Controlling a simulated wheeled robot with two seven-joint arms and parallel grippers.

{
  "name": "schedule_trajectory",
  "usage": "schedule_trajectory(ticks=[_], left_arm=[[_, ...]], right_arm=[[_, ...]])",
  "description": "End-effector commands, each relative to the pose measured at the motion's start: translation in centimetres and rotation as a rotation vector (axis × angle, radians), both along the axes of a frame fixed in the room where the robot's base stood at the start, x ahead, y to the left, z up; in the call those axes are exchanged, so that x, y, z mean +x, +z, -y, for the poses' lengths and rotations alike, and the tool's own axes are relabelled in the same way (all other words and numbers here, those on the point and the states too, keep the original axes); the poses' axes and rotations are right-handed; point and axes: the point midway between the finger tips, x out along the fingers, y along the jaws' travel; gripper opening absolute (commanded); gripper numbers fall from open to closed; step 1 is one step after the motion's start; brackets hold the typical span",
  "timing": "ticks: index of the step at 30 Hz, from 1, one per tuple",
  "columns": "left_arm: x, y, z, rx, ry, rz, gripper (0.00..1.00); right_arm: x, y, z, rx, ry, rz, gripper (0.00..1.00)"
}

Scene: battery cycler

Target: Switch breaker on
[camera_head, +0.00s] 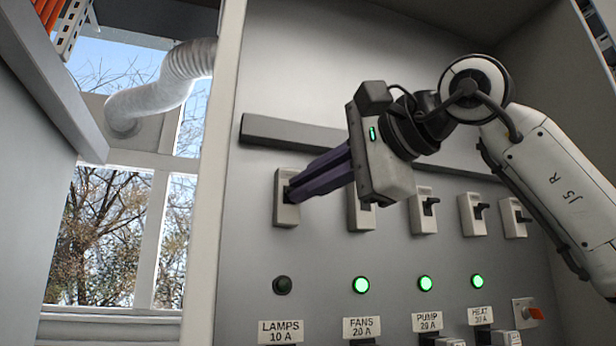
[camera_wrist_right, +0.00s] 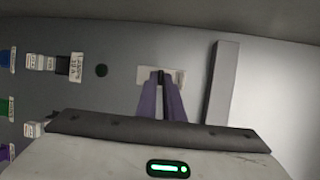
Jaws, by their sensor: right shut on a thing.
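The leftmost breaker (camera_head: 287,208) on the grey panel is a pale plate above the LAMPS 10 A label (camera_head: 281,332). The round indicator (camera_head: 282,285) below it is dark. My right gripper (camera_head: 290,192) reaches in from the right, and its purple fingers are at this breaker. The fingers are shut on its black lever, which is mostly hidden between them in the head view. In the right wrist view the fingers (camera_wrist_right: 161,90) meet the breaker plate (camera_wrist_right: 146,74) around the dark lever (camera_wrist_right: 161,76). My left gripper is not in view.
Several other breakers, such as the one above PUMP (camera_head: 422,222), stand in a row to the right. Green lamps glow above FANS (camera_head: 361,285), PUMP (camera_head: 425,284) and HEAT (camera_head: 477,281). A dark grey rail (camera_head: 290,134) runs above the breakers. A window is at left.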

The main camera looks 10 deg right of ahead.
Motion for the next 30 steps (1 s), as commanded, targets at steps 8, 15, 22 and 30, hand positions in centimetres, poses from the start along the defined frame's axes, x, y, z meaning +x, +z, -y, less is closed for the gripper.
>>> schedule_trajectory(ticks=[8,15,22,30], left_arm=[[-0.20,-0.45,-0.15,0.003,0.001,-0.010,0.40],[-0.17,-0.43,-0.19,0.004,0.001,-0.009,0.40],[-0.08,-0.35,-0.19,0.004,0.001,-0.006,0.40],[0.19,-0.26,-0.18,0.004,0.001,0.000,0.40]], right_arm=[[-0.02,0.01,-0.05,-0.013,0.001,-0.059,0.00],[0.00,-0.05,-0.06,-0.014,0.001,-0.059,0.11],[-0.01,0.02,-0.05,-0.013,0.001,-0.056,0.15],[-0.30,0.14,0.16,-0.011,0.001,-0.054,0.15]])
